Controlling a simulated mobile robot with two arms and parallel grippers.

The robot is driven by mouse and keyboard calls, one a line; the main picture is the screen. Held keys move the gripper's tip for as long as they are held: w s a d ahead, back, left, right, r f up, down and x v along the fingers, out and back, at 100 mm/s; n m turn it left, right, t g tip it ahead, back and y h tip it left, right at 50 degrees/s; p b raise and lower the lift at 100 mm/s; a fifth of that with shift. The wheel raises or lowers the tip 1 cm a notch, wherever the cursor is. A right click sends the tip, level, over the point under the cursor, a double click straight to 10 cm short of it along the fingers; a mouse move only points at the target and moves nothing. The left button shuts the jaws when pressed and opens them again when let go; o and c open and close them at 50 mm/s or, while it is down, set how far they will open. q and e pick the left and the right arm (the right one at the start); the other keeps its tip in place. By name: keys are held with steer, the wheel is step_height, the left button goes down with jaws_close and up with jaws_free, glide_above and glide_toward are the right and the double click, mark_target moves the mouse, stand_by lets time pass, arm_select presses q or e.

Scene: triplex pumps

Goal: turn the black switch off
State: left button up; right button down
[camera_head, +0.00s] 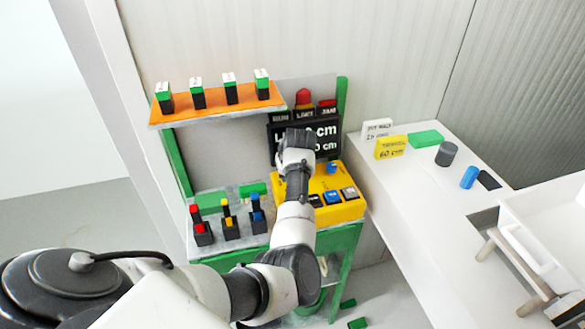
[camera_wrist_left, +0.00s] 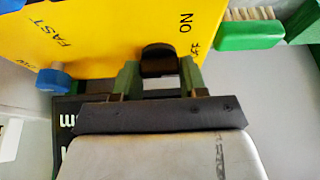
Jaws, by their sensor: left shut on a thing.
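The black switch (camera_wrist_left: 158,51) sits on the yellow control box (camera_wrist_left: 95,35), beside the printed words ON and OFF. My left gripper (camera_wrist_left: 159,66) has its two green fingers on either side of the switch, closed on it. In the head view my left arm reaches over the yellow box (camera_head: 352,209) and hides the switch and the fingertips. I cannot tell exactly which mark the switch points to. My right gripper is not in view.
A blue knob (camera_wrist_left: 55,79) stands on the box near the word FAST. A green brush (camera_wrist_left: 250,32) lies close by. Left of the box are red, yellow and blue levers (camera_head: 228,220). An orange shelf (camera_head: 217,107) holds several green-and-black switches. A white counter (camera_head: 420,210) is at right.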

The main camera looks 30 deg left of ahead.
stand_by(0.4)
arm_select(q)
steer(key=o, duration=0.6)
steer(key=shift+o, duration=0.2)
steer(key=b+v, duration=0.1)
steer(key=v, duration=1)
steer(key=shift+b, duration=0.3)
